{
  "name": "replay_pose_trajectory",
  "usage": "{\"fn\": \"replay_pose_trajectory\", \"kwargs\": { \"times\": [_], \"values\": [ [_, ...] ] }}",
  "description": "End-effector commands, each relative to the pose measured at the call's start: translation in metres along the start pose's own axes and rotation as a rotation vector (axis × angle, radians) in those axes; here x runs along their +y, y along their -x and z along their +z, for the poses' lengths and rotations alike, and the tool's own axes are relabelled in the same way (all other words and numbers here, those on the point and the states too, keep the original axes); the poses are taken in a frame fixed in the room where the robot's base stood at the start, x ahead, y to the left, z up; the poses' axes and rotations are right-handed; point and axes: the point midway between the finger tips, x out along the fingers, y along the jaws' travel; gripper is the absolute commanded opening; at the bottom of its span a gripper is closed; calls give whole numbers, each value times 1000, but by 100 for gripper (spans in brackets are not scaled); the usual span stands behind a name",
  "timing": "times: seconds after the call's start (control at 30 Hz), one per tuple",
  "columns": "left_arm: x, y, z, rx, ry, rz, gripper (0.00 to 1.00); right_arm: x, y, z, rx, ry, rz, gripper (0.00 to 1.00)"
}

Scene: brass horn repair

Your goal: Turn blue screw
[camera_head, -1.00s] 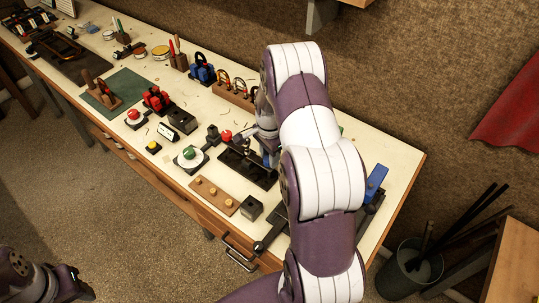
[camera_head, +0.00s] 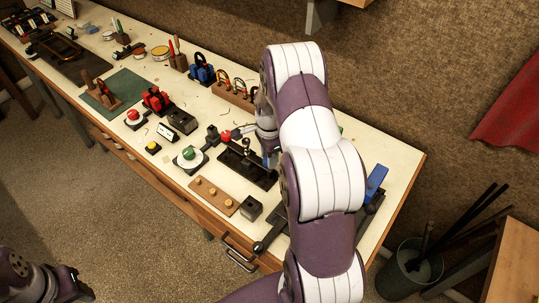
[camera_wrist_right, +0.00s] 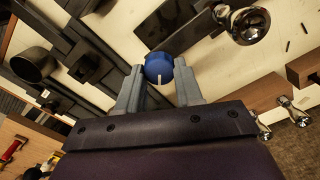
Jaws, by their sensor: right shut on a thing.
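The blue screw (camera_wrist_right: 158,68) is a round blue knob with a white line on its face, in the upper middle of the right wrist view. My right gripper (camera_wrist_right: 159,75) is shut on it, with one grey finger on each side. In the head view my right gripper (camera_head: 267,140) points down at the bench beside a black fixture, and my arm hides much of it. I cannot make out the screw clearly there. My left gripper (camera_head: 80,288) is at the bottom left of the head view, off the bench; its finger opening is unclear.
The black fixture (camera_head: 262,178) stands beside the right gripper. A red ball knob (camera_head: 226,135), a green knob (camera_head: 189,153) and a wooden block with pegs (camera_head: 214,196) are to its left. A blue-handled tool (camera_head: 376,182) lies right of my arm. A bucket (camera_head: 410,270) stands on the floor.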

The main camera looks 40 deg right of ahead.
Motion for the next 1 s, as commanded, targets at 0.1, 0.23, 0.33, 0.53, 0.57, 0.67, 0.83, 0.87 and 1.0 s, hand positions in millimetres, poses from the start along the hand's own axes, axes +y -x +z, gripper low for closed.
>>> {"fn": "replay_pose_trajectory", "kwargs": {
  "times": [0.1, 0.23, 0.33, 0.53, 0.57, 0.67, 0.83, 0.87, 1.0],
  "values": [
    [0, 0, 0, 0, 0, 0, 43, 1, -1, 0, -1, 1, 3, 61],
    [0, 0, 0, 0, 0, 0, 43, 0, 0, 0, -1, 1, 2, 61],
    [0, 0, 0, 0, 0, 0, 43, 0, 0, 0, 0, 1, 1, 61],
    [0, -9, 1, 0, 0, 0, 43, -1, 22, 0, 1, 1, -3, 61],
    [0, -11, 1, 0, 0, 0, 43, -1, 29, 0, 1, 1, -6, 61],
    [0, -19, 2, 0, 0, 0, 43, -1, 58, 0, 1, 1, -6, 61],
    [0, -26, 3, 0, 0, 0, 43, -1, 100, 0, 1, 1, -3, 61],
    [0, -25, 3, 0, 0, 0, 43, 0, 107, 0, 1, 1, -2, 61],
    [0, -24, 3, 0, 0, 0, 43, 0, 124, 1, 0, 1, 1, 61]
  ]
}}
